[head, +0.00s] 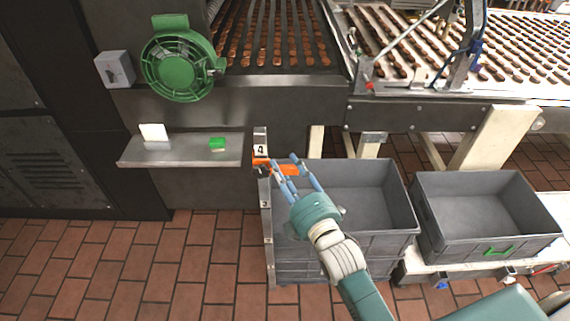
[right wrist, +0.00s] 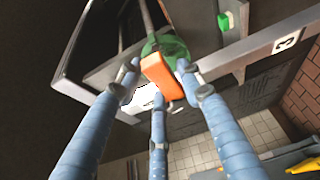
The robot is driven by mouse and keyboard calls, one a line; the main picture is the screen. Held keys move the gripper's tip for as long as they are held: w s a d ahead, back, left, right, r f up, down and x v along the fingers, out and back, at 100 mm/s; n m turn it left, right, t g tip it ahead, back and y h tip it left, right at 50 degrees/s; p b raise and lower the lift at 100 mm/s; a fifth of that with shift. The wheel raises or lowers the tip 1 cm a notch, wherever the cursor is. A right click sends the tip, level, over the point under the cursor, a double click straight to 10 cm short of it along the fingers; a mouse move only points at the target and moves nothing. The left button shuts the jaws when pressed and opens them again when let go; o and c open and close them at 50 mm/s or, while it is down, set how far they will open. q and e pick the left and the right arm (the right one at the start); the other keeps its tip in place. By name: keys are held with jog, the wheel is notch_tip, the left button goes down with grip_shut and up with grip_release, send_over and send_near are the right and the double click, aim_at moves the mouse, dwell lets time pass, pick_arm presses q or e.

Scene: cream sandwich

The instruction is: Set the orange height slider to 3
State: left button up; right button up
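The orange height slider (head: 262,162) sits on an upright metal scale post (head: 268,222), level with or just below the label 4 (head: 259,149). Labels 3 and 2 show lower on the post. My right gripper (head: 286,167) is at the slider's handle, its blue fingers straight and spread around it. In the right wrist view the orange handle (right wrist: 158,76) lies between the three fingertips, and the gripper looks open; contact is hard to tell. A label 3 (right wrist: 286,42) also shows there. My left gripper is not in view.
Grey crates (head: 411,203) stand right of the post, under my right arm; another grey crate (head: 431,214) is farther right. A green fan housing (head: 180,62) hangs above.

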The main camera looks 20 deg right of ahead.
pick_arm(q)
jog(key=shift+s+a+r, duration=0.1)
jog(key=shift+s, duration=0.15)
pick_arm(e)
jog(key=shift+w, duration=0.45)
jog(key=shift+c, duration=0.5)
